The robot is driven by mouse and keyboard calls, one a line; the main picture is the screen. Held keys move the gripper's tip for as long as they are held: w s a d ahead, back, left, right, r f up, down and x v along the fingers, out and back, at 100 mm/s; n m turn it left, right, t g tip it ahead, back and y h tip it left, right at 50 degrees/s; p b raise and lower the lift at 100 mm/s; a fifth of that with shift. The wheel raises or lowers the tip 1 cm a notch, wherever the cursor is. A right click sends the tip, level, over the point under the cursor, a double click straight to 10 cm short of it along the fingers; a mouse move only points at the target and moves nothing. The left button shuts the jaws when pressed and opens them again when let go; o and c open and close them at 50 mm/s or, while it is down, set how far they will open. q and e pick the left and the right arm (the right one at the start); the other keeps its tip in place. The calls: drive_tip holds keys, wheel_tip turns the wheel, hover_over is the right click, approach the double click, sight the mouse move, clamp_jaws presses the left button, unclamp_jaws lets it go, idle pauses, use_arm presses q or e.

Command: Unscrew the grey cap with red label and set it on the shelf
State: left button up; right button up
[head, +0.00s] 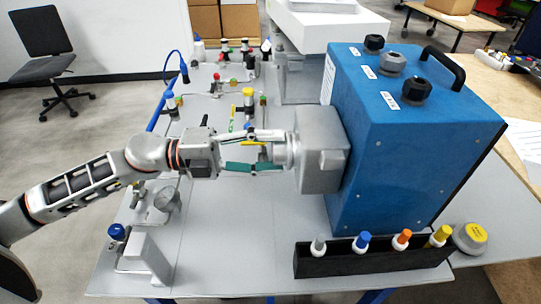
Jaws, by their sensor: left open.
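A round grey cap (292,150) sits on the side of the grey housing (322,165), which is fixed to the blue analyser (400,150). No red label can be made out on it from here. My left gripper (277,151) points right at this cap, its two fingers apart above and below and their tips at or very near the cap's edge. I cannot tell whether they touch it. Another grey cap with a yellow label (470,237) lies at the right, on the grey surface beside the black rack. My right gripper is out of view.
The black rack (375,265) at the front holds several white bottles with coloured caps. Valves and fittings stand on the table behind and left of my gripper, with a gauge (166,198) in front. Dark knobs top the analyser. The table (235,245) is clear in the front middle.

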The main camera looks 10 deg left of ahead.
use_arm(q)
drive_tip(key=shift+r, duration=0.15)
drive_tip(key=c, duration=1.3)
drive_tip(key=n+p, duration=1.2)
drive_tip(key=n, duration=1.2)
drive_tip(key=shift+a, duration=0.1)
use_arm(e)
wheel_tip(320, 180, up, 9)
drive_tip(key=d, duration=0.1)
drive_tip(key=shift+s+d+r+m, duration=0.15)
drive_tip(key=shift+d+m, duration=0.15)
